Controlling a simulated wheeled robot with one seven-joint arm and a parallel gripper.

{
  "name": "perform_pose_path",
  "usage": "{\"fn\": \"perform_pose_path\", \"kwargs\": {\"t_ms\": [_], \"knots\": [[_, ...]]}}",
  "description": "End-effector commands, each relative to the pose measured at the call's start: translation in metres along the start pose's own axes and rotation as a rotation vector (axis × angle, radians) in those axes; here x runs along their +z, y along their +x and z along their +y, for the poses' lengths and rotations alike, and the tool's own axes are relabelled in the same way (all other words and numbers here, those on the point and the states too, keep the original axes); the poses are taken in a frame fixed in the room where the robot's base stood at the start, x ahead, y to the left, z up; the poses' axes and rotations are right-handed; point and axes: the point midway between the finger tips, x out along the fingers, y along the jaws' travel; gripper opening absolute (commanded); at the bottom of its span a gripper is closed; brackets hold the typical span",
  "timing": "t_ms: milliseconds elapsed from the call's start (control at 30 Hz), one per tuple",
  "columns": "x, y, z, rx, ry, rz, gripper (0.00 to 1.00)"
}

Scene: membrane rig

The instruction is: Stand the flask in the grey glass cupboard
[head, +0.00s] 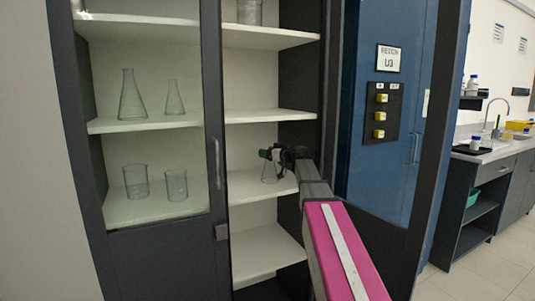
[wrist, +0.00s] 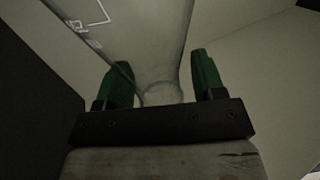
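A clear conical flask (head: 269,174) stands upright on a middle shelf of the grey glass cupboard (head: 212,120), behind the open right-hand side. My gripper (head: 268,154) is inside the cupboard at the flask's neck. In the wrist view the flask (wrist: 150,38) shows its white markings, and its narrow neck and rim lie between the two green fingers of my gripper (wrist: 164,86). The fingers are spread wider than the neck, with a gap visible on the right side and a smaller one on the left. The flask's base is hidden in the wrist view.
Behind the closed left glass door stand two conical flasks (head: 132,97) and, one shelf lower, two beakers (head: 136,182). Another glass vessel (head: 249,11) is on the top right shelf. The open right door (head: 428,150) stands right of my arm. The shelf below (head: 262,250) is empty.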

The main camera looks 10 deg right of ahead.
Motion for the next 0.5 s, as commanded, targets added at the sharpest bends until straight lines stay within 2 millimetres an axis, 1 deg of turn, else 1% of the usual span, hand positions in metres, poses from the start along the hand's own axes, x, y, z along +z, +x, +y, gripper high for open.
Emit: {"fn": "perform_pose_path", "kwargs": {"t_ms": [200,267,367,500], "knots": [[-0.003,0.0,0.0,0.0,0.0,0.0,0.63],[-0.002,-0.006,-0.001,0.001,0.0,0.0,0.63],[-0.002,-0.02,-0.001,0.001,0.0,0.0,0.63],[-0.002,-0.048,-0.002,0.002,0.0,0.0,0.63]]}}
